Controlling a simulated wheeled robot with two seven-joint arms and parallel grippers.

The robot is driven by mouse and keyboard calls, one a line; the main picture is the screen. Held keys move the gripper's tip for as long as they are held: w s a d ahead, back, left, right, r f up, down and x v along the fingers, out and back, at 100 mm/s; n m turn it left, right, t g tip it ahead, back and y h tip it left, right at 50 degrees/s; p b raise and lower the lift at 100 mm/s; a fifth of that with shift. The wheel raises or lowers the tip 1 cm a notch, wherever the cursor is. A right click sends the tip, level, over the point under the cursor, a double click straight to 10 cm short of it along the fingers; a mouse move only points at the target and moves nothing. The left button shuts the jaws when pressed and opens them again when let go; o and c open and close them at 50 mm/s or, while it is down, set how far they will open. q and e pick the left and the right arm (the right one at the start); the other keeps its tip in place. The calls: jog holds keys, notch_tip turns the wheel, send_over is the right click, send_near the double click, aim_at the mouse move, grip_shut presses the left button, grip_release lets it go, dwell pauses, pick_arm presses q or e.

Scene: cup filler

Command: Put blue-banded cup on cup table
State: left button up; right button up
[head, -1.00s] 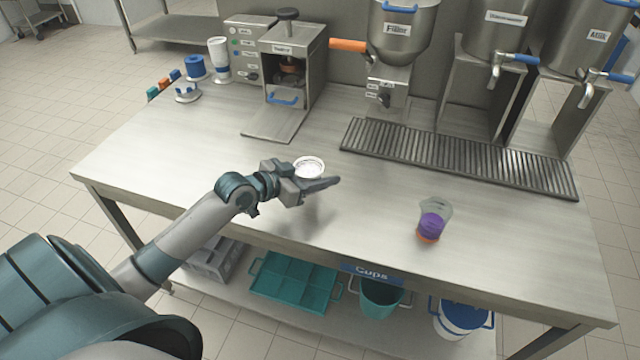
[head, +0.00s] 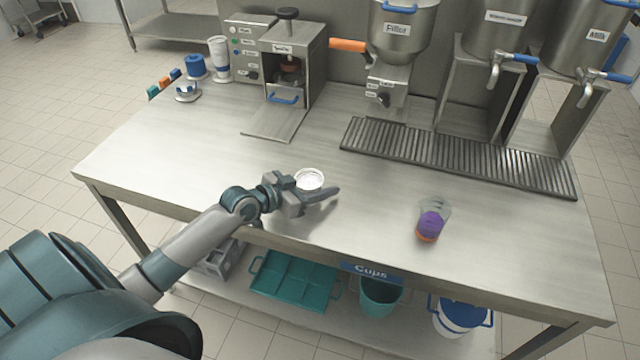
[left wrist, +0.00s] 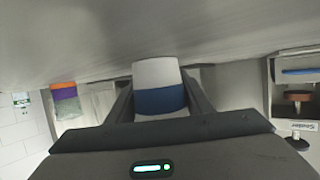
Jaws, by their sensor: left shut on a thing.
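The blue-banded cup (left wrist: 160,100) is white with a blue band and sits between the two fingers of my left gripper in the left wrist view. In the head view only its white top (head: 309,180) shows; the gripper hides the rest. My left gripper (head: 312,196) is shut on it, over or at the front middle of the steel cup table (head: 200,160). I cannot tell whether the cup's base touches the tabletop. The table carries a "Cups" label on its front edge. My right gripper is not in view.
A clear cup with purple and orange (head: 431,222) stands to the right on the table. A drip grate (head: 450,155) lies behind it. The sealer (head: 292,65) and the filler (head: 398,40) stand at the back. The left part of the tabletop is clear.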

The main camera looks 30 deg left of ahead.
pick_arm(q)
jog(key=shift+s+f, duration=0.1)
jog(key=shift+f, duration=0.25)
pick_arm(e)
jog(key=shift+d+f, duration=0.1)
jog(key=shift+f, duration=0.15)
